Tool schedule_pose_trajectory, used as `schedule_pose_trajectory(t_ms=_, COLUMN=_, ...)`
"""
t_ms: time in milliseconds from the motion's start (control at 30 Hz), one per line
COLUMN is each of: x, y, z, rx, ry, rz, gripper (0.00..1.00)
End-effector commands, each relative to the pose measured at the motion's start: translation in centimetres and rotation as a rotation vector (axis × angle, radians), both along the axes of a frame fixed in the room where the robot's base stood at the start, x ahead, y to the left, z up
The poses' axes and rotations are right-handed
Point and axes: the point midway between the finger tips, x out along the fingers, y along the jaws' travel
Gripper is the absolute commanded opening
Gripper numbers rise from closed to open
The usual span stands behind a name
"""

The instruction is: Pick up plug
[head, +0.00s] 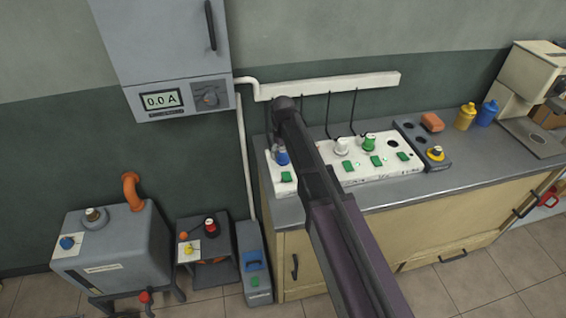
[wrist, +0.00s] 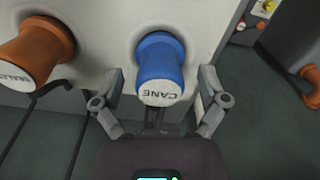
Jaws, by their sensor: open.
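A blue plug (wrist: 160,68) marked "CANE" stands in the white socket panel in the wrist view. My gripper (wrist: 162,84) is open, with one finger on each side of the blue plug and visible gaps between. An orange-brown plug (wrist: 38,50) with a partly readable label stands to the left. A white plug (head: 342,147) and a green plug (head: 369,143) stand further right. My arm hides the orange-brown plug there.
Black cords hang from a white wall rail (head: 330,86) behind the panel. A dark control box (head: 422,145) stands right of it on the counter, with yellow (head: 465,117) and blue (head: 487,113) bottles beyond. A grey cabinet (head: 165,45) hangs at upper left.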

Motion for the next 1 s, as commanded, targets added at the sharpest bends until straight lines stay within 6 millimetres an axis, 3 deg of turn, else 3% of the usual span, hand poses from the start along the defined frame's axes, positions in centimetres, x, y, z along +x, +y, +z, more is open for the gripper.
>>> schedule_pose_trajectory(t_ms=167, x=0.0, y=0.0, z=-0.92, rx=0.0, ry=0.0, rz=0.0, gripper=0.93)
schedule_pose_trajectory(t_ms=800, x=0.0, y=0.0, z=-0.89, rx=0.0, ry=0.0, rz=0.0, gripper=0.93)
schedule_pose_trajectory(t_ms=1000, x=0.0, y=0.0, z=-0.89, rx=0.0, ry=0.0, rz=0.0, gripper=0.33)
